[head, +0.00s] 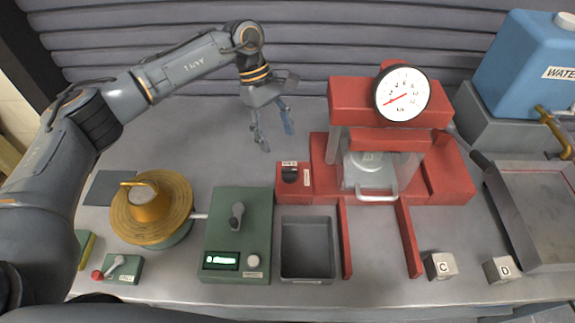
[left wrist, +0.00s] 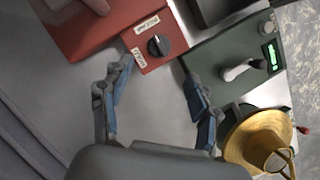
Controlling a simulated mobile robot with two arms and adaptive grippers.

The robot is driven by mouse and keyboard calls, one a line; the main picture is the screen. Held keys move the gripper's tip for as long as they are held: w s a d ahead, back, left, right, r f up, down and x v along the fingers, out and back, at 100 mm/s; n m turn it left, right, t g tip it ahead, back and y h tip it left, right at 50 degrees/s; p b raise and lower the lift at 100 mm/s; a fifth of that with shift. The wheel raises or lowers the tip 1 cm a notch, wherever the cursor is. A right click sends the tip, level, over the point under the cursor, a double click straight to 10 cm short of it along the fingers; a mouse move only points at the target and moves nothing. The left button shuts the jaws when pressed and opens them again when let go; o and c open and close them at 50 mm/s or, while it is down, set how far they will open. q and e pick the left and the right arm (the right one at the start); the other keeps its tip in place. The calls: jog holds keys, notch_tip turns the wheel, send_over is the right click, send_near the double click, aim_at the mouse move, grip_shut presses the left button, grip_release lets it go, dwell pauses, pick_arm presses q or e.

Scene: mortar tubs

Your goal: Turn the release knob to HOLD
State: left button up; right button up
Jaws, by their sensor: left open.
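The release knob (head: 290,175) is a small black round knob on top of a red box joined to the left of the red press. In the left wrist view the knob (left wrist: 158,45) has a light mark on its face, and two white labels sit beside it. Their lettering is too small to read surely. My left gripper (head: 276,140) is open and empty, above and behind the knob in the head view. In the left wrist view its two blue-tipped fingers are apart, with the knob beyond the gap between them. My right gripper is not in view.
The red press (head: 440,182) carries a white dial (head: 402,93). A grey bin (head: 307,275) and a green control box (head: 256,205) stand in front of the knob. A brass-coloured drum (head: 180,190) stands left. Bare table lies behind the green box.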

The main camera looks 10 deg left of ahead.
aim_at(287, 169)
pick_arm(q)
jog(key=p+x, duration=0.3)
jog(key=x, duration=0.6)
jog(key=shift+s+d, duration=0.1)
jog(key=shift+d, duration=0.05)
jog(key=shift+s+d+f, duration=0.1)
jog(key=shift+d+f, duration=0.05)
jog(key=shift+f, duration=0.4)
jog(key=c, duration=1.2)
